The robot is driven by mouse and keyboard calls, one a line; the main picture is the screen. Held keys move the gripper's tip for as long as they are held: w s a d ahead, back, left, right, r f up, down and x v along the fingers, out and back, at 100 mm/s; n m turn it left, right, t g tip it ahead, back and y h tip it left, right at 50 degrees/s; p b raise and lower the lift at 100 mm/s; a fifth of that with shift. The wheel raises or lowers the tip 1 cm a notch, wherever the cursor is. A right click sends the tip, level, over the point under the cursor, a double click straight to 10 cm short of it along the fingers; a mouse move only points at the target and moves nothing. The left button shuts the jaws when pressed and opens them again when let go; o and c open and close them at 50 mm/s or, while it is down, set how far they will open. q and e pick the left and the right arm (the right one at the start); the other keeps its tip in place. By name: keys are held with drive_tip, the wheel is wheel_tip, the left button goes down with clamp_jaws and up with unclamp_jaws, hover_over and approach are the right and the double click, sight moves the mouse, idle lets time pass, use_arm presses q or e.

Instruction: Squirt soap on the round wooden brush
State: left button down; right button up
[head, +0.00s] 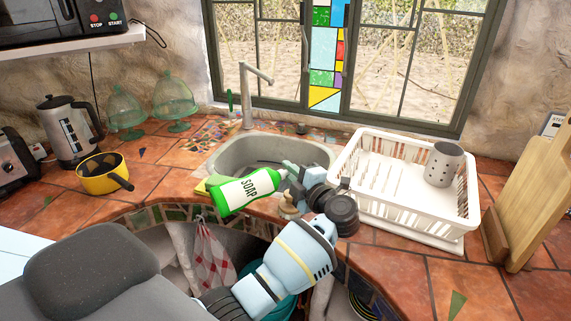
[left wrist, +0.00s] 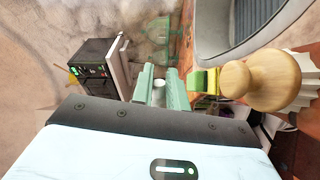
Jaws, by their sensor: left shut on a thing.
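The soap bottle (head: 245,190), green with a white SOAP label, is tilted far over in front of the sink. My left gripper (head: 288,174) is shut on it at its right end. In the left wrist view a small white round part (left wrist: 157,83) shows between the fingers; most of the bottle is hidden there. The round wooden brush (head: 288,208) is on the counter's front edge, just below my gripper and partly hidden by it. In the left wrist view its turned wooden knob (left wrist: 262,80) and pale bristles (left wrist: 303,68) show to the right of the fingers, apart from them. My right gripper is not in view.
The sink (head: 225,158) with its tall tap (head: 247,95) lies behind the bottle. A yellow-green sponge (head: 203,187) is at the sink's left front. A white dish rack (head: 410,205) with a grey utensil holder (head: 443,164) stands close on the right. A yellow pan (head: 98,178) stands left.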

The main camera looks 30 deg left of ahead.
use_arm(q)
drive_tip(key=shift+r+m+p, duration=0.4)
drive_tip(key=shift+m, duration=0.5)
drive_tip(key=shift+f+m, duration=0.3)
drive_tip(key=shift+m, duration=0.9)
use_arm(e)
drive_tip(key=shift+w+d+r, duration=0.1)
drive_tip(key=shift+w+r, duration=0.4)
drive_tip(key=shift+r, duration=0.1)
use_arm(q)
drive_tip(key=shift+w+d+m, duration=0.1)
drive_tip(key=shift+m, duration=1.2)
